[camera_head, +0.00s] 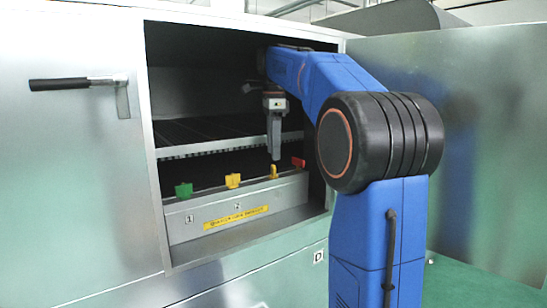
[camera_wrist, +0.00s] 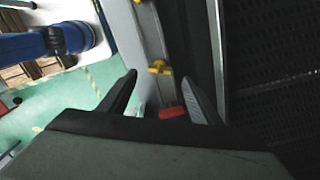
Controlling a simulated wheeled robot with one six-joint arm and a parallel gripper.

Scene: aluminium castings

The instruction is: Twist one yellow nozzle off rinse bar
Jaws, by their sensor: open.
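The rinse bar (camera_head: 262,193) is a grey box-shaped rail inside the open machine, with a yellow label on its front. A green nozzle (camera_head: 183,190), a yellow nozzle (camera_head: 232,181), a second yellow nozzle (camera_head: 274,171) and a red nozzle (camera_head: 298,162) stand along its top from left to right. My gripper (camera_head: 276,158) points down just above the second yellow nozzle. In the wrist view my gripper (camera_wrist: 160,77) is open, with a yellow nozzle (camera_wrist: 159,67) near the gap between the fingertips. The red nozzle (camera_wrist: 172,112) shows lower between the fingers. No finger contact is clear.
A perforated rack edge (camera_head: 225,146) runs behind and above the bar. The machine's opening frame (camera_head: 155,150) surrounds my arm's reach. A black door handle (camera_head: 72,84) sits on the left panel. Green floor (camera_head: 480,285) lies at the lower right.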

